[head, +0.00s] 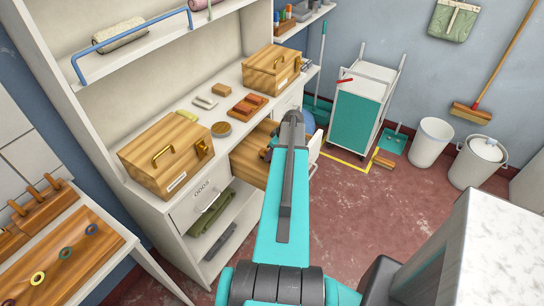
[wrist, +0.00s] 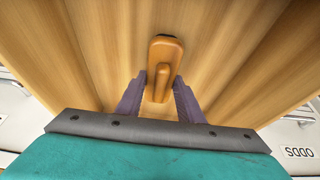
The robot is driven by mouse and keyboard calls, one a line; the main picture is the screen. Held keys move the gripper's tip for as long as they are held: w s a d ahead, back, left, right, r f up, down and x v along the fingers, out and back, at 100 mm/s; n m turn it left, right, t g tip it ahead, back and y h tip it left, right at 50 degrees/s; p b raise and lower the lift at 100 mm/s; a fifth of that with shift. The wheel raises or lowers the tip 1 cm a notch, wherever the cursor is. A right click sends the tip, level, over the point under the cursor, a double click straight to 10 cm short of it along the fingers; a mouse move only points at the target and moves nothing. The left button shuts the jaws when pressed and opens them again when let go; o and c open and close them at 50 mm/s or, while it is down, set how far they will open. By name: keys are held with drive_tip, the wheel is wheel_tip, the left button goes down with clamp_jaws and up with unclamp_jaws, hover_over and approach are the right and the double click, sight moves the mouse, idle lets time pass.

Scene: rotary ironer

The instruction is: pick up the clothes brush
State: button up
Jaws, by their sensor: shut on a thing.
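The clothes brush (wrist: 166,50) shows in the wrist view as an orange-brown wooden block with a raised grip along its middle. A dark strip shows at its far end. It is over the bare wooden inside of an open drawer (head: 250,163); I cannot tell whether it touches the bottom. My gripper (wrist: 160,88) has its two purple fingers shut on the near part of the brush, one on each side. In the head view my arm hides the brush and most of the gripper.
Wooden boxes (head: 165,155) and (head: 271,70) stand on the counter above the drawer, with several small blocks between them. A white and teal cart (head: 358,112) stands behind. A small wooden brush (head: 384,162) lies on the red floor, which is open to the right.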

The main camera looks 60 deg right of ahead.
drive_tip(key=shift+r+b, duration=1.3)
drive_tip(key=shift+r, duration=2.95)
